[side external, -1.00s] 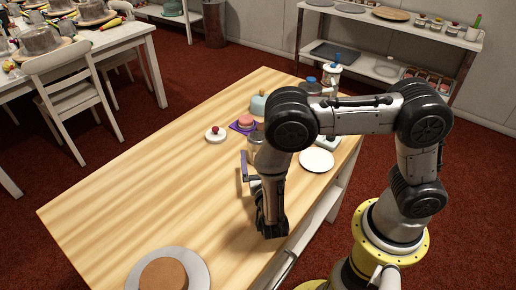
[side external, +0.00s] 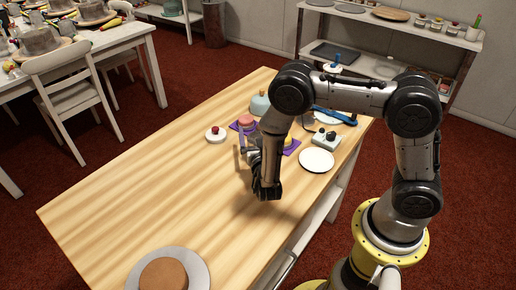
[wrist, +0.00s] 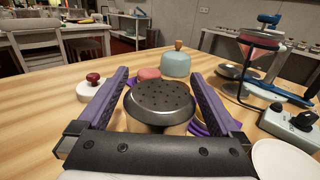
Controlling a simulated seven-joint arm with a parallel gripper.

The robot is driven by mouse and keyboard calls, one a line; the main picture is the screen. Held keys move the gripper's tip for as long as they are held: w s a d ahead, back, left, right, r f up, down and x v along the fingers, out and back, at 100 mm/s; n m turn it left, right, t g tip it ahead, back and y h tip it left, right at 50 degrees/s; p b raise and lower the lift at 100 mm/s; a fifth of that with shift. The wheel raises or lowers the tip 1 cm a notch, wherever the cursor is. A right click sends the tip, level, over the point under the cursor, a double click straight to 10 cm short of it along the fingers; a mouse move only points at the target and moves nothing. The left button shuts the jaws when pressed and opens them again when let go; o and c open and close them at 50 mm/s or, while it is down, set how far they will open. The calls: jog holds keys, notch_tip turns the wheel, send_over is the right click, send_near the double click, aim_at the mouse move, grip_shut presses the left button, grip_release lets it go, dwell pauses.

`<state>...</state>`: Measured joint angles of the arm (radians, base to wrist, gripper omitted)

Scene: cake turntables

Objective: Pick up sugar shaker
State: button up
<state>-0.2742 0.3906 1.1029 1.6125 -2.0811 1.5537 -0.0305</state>
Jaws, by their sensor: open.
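The sugar shaker (wrist: 160,100) shows in the wrist view as a dark grey domed lid with several small holes. Its body is mostly hidden below the lid. My gripper (wrist: 160,76) is open, with one purple finger on each side of the lid. I cannot tell whether either finger touches it. In the side view my gripper (side external: 248,150) is low over the table, and the shaker is largely hidden by it.
A pink cake (wrist: 149,73) and a teal dome (wrist: 176,62) stand behind the shaker. A white dish with a red knob (wrist: 94,88) is left. A grey box with knobs (wrist: 292,125) and a white plate (side external: 316,160) are right.

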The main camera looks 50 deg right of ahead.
jog(key=c, duration=1.5)
